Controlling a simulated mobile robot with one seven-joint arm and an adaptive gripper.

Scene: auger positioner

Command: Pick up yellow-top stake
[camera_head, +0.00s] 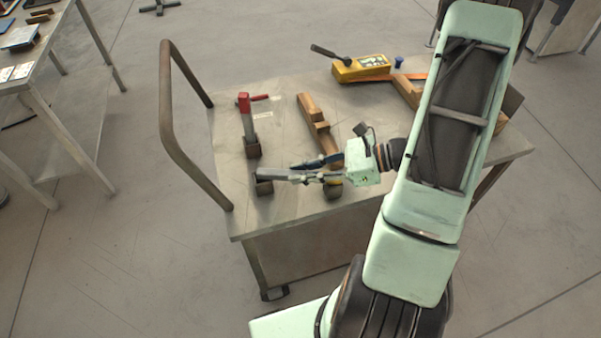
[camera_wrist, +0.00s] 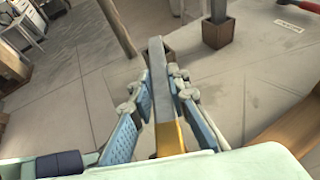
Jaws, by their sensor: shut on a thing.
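The yellow-top stake is between my fingers in the wrist view; its grey shaft (camera_wrist: 158,62) points away from the palm and its yellow part (camera_wrist: 170,138) is near the palm. My gripper (camera_wrist: 160,82) is shut on it, one blue-padded finger on each side. In the head view my gripper (camera_head: 293,172) reaches left over the cart's near part. The stake's grey far end (camera_head: 264,174) lies over a small brown holder (camera_head: 264,187). I cannot tell whether the end is still inside that holder (camera_wrist: 171,50).
A red-top stake (camera_head: 247,119) stands upright in another holder (camera_head: 252,149) behind. A wooden piece (camera_head: 315,122), a yellow box (camera_head: 361,68) and a blue knob (camera_head: 398,62) are on the cart (camera_head: 230,206). A bent handrail (camera_head: 166,120) rises at the cart's left side.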

